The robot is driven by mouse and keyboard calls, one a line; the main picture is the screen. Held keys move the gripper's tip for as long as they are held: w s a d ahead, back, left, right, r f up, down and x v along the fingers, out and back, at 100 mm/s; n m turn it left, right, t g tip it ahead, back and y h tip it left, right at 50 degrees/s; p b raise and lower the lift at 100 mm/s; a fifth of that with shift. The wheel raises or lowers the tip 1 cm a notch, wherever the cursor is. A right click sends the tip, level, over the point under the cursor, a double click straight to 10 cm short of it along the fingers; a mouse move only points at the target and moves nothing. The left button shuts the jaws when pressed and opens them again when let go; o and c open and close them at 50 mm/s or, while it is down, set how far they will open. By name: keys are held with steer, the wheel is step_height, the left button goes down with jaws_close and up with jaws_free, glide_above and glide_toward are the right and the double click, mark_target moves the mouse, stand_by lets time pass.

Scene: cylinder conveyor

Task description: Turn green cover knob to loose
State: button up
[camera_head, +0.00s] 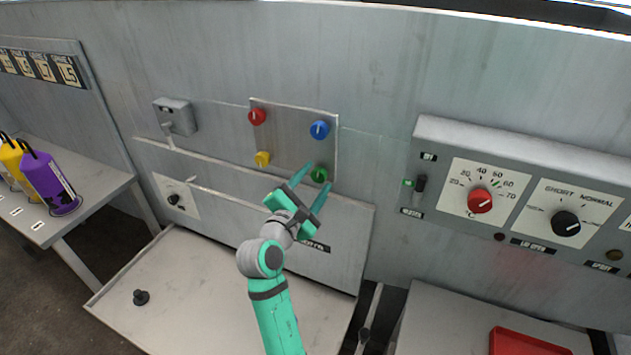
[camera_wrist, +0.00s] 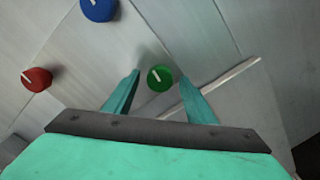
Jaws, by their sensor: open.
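The green knob (camera_head: 320,175) is at the lower right of a square cover plate (camera_head: 290,140) on the grey wall panel. It is round with a white pointer mark. My gripper (camera_head: 316,178) is open in front of it, with a finger to either side of the knob in the picture.
On the same plate are a red knob (camera_head: 257,116), a blue knob (camera_head: 320,130) and a yellow knob (camera_head: 263,158). A control box (camera_head: 520,190) with dials stands out at the right. A switch box (camera_head: 175,116) is at the left. A sloping panel (camera_head: 340,225) lies just below the plate.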

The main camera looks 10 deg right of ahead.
steer(key=v, duration=1)
steer(key=shift+s, duration=0.3)
steer(key=shift+a, duration=0.1)
steer(key=shift+f, duration=0.1)
steer(key=s+a+f+m+y, duration=0.35)
steer(key=s+f, duration=0.35)
steer(key=f, duration=0.4)
steer(key=s+a+f+m+y, duration=0.2)
steer(key=s+a+f+y, duration=0.25)
steer(key=s+f, duration=0.55)
steer(key=s+f+m+y, duration=0.2)
steer(key=s+m, duration=1.2)
steer(key=s, duration=1)
steer(key=shift+s+d+t+y, duration=0.3)
steer(key=shift+s+d+t, duration=0.1)
steer(key=shift+d, duration=0.1)
